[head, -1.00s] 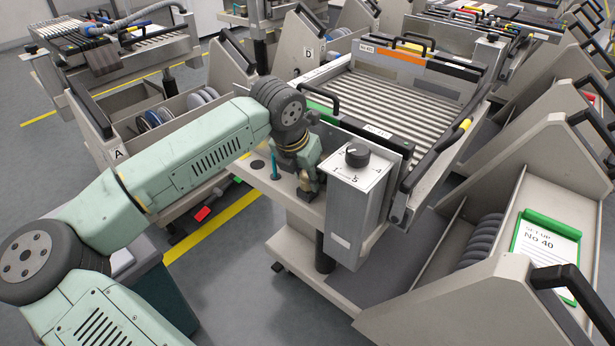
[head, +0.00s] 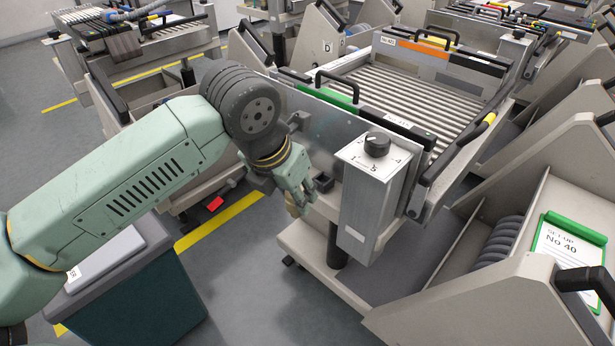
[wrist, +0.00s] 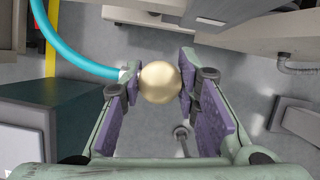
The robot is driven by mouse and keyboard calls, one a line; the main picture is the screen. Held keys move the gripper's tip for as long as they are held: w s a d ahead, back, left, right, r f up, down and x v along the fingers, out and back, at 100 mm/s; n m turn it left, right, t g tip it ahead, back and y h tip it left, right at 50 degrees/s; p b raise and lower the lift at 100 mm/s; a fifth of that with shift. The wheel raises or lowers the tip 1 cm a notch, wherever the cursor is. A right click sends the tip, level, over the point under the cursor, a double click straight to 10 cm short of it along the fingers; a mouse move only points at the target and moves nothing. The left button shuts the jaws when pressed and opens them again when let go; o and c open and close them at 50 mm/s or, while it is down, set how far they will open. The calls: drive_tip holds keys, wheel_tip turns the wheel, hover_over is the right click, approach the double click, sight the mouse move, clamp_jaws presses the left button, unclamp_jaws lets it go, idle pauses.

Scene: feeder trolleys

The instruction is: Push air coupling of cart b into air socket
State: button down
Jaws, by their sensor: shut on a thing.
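My gripper (head: 298,196) is shut on the air coupling, a brass-coloured rounded piece (wrist: 160,82) held between the purple finger pads in the wrist view. A blue hose (wrist: 75,62) runs to the left finger beside it. In the head view only a small tan part of the coupling (head: 293,208) shows below the fingers. The gripper is at the near edge of a grey cart's front shelf, left of the dial box. A small black square holder (head: 323,182) sits on that shelf, just right of the gripper. I cannot identify the air socket or a letter b.
The grey dial box (head: 370,200) stands close right of my gripper. The roller-bed cart (head: 365,112) is behind it. A dark green bin (head: 140,290) stands below my arm. A grey trolley with a green clipboard (head: 560,252) is at right. Floor is clear at lower centre.

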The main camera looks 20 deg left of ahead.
drive_tip(key=shift+s+r, duration=0.15)
drive_tip(key=shift+s, duration=0.6)
drive_tip(key=shift+r, duration=0.2)
drive_tip(key=shift+r+p, duration=0.35)
drive_tip(key=shift+r, duration=0.9)
drive_tip(key=shift+s, duration=0.1)
